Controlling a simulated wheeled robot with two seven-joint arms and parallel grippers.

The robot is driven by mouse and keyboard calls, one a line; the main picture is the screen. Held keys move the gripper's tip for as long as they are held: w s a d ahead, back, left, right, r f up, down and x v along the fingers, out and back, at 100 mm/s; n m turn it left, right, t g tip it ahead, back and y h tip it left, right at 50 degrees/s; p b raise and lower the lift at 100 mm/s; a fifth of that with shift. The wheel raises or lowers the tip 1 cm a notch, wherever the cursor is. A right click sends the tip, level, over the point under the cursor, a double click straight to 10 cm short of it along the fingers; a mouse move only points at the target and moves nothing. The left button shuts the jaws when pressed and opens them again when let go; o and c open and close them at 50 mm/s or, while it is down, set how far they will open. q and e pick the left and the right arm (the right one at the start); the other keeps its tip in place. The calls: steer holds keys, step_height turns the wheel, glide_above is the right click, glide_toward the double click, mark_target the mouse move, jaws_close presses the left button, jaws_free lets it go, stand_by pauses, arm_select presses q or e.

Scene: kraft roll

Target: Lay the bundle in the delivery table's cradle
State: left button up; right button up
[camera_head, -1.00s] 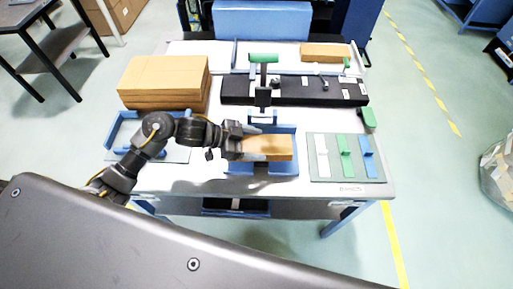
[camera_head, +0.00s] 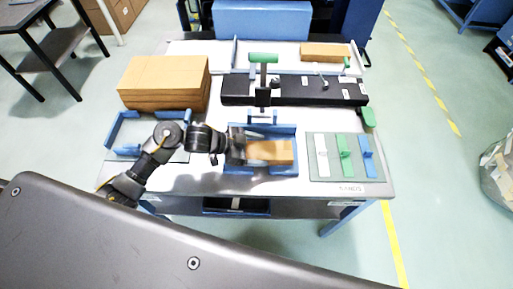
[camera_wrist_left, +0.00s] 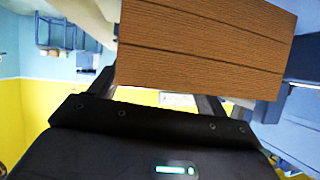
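The bundle (camera_head: 270,152), a small brown block of stacked layers, is at the blue cradle (camera_head: 232,168) in the front middle of the table (camera_head: 205,182). In the head view it appears between the cradle's sides; its underside is hidden. My left gripper (camera_head: 240,148) is at the bundle's left end. In the left wrist view the bundle (camera_wrist_left: 205,45) is slightly tilted and covers the fingertips. The fingers' lower parts stand apart, but I cannot tell whether they grip it. My right gripper is not in view.
A larger brown stack (camera_head: 165,80) stands at the back left. An empty-looking blue holder (camera_head: 122,130) lies in front of it. A black rail (camera_head: 300,90) with a green-topped post (camera_head: 263,58) is behind the cradle. A board with coloured strips (camera_head: 345,157) is at the right.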

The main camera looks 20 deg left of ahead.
arm_select(q)
steer(key=o, duration=0.3)
steer(key=shift+r, duration=0.15)
steer(key=v, duration=1.2)
steer(key=shift+b, duration=0.4)
